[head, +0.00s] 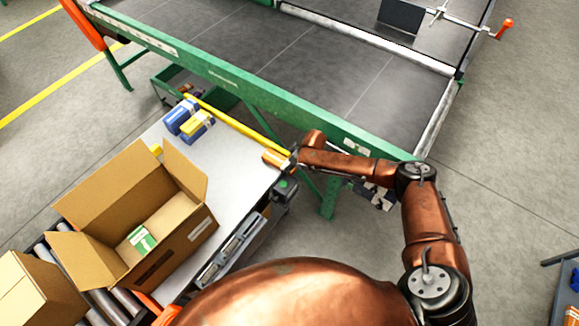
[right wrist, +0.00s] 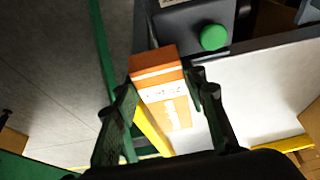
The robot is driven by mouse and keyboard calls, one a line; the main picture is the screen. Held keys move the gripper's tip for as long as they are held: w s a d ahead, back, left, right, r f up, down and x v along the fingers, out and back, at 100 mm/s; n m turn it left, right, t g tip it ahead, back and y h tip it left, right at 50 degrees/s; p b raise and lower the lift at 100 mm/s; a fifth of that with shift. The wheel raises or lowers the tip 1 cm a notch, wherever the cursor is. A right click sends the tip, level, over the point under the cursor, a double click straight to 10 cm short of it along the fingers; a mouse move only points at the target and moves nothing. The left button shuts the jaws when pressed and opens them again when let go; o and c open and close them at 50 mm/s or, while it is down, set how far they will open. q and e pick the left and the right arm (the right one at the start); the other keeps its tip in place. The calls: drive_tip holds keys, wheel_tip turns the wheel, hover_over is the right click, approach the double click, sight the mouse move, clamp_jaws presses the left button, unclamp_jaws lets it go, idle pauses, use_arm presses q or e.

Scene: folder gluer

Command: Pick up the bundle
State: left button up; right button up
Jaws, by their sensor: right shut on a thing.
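An orange bundle with a white printed band (right wrist: 163,98) is between the two fingers of my right gripper (right wrist: 162,90) in the right wrist view. The fingers are shut on its sides. In the head view the orange bundle (head: 273,161) shows at the right end of the white table, at the tip of my right gripper (head: 290,158). Whether it touches the table top is hard to tell. My left gripper is not in view.
A blue bundle (head: 180,117) and a yellow bundle (head: 197,126) lie on the white table (head: 235,165). An open carton (head: 170,250) holds a green-and-white bundle (head: 142,239). A green-framed conveyor (head: 250,95) runs behind. A green button (right wrist: 214,38) is close by.

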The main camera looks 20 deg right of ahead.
drive_tip(key=s+r+p, duration=0.5)
drive_tip(key=s+r, duration=0.7)
drive_tip(key=s, duration=0.2)
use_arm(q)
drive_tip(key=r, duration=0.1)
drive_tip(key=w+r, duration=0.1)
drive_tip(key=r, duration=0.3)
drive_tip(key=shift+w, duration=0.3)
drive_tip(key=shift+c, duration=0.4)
use_arm(e)
drive_tip(key=s+r+m+h, duration=0.1)
drive_tip(key=s+r+m, duration=0.1)
drive_tip(key=r, duration=0.8)
drive_tip(key=s+r+m+t+h, duration=0.1)
drive_tip(key=r+m, duration=0.4)
drive_tip(key=r, duration=0.6)
drive_tip(key=shift+s+d+r+m+h, duration=0.3)
drive_tip(key=shift+s+d+h, duration=0.05)
drive_tip(key=shift+h, duration=0.05)
